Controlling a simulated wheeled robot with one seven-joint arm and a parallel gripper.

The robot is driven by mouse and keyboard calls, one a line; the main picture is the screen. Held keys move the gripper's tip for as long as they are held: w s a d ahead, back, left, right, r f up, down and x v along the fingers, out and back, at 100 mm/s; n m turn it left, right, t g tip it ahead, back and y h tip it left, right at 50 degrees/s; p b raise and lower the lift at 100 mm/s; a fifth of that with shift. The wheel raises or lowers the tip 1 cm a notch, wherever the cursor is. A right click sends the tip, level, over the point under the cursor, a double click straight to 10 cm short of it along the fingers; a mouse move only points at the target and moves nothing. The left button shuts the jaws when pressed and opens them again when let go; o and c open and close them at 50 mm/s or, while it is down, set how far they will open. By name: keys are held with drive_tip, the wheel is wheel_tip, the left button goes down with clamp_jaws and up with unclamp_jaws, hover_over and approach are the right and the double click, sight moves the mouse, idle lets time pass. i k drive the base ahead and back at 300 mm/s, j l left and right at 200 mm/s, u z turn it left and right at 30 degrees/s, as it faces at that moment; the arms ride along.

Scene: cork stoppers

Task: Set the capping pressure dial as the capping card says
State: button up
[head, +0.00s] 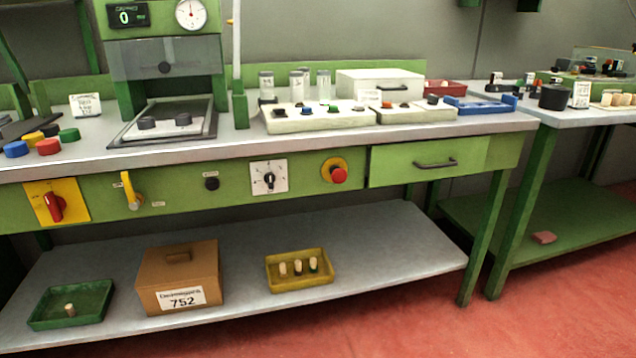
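Another white card (580,95) stands on the right bench, also unreadable. I cannot tell which one is the capping card. My gripper is not in view.
The same panel holds a red switch on a yellow plate (57,206), a yellow lever (130,191), a black knob (212,183), a red emergency button (339,175) and a drawer (415,163). A press with a gauge (190,13) stands above. The floor in front is clear.

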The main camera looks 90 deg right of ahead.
sight(269, 178)
drive_tip(key=z, duration=2.7)
